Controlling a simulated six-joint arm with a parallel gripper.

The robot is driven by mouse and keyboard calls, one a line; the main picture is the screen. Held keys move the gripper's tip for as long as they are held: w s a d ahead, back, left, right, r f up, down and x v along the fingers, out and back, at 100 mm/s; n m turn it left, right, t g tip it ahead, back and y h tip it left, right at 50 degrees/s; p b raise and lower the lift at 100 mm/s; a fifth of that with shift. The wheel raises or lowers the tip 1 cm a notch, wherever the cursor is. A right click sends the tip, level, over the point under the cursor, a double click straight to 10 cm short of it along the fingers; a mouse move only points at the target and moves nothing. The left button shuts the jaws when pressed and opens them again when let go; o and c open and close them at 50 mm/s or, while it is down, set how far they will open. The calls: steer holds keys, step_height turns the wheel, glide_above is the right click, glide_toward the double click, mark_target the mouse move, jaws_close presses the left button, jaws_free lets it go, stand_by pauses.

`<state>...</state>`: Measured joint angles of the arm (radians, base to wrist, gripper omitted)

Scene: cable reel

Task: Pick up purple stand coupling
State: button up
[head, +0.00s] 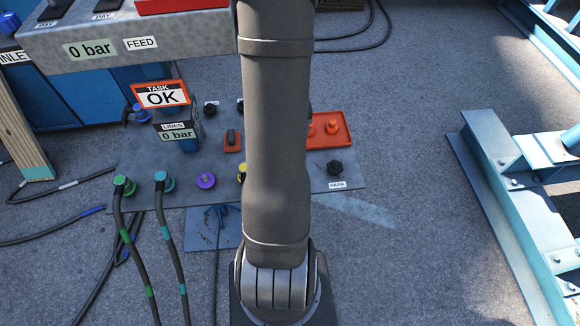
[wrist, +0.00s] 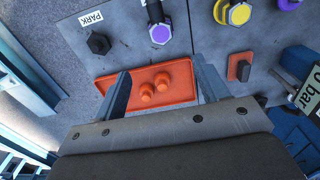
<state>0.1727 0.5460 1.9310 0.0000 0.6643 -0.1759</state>
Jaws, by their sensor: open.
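Two purple couplings show, and I cannot tell for certain which one is the stand coupling. One purple coupling (wrist: 160,34), with a dark cylindrical body, stands on the grey plate at the top middle of the wrist view; my arm hides it in the head view. Another purple fitting (head: 206,181) sits left of my arm in the head view and is cut off at the top right of the wrist view (wrist: 288,4). My gripper (wrist: 160,72) is open and empty, its fingers on either side of an orange tray. My arm hides it in the head view.
The orange tray (wrist: 101,85) holds orange caps (wrist: 153,86). A yellow fitting (wrist: 238,14), a black knob (wrist: 98,43) by the PARK label and a red-based switch (wrist: 241,67) are nearby. Green (head: 123,184) and teal (head: 163,181) hose ends stand left. Blue steel frames (head: 520,190) stand right.

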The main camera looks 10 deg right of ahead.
step_height(320, 180, down, 17)
steer(key=shift+s+f, duration=0.15)
stand_by(0.8)
steer(key=shift+c, duration=0.2)
steer(key=c, duration=1.1)
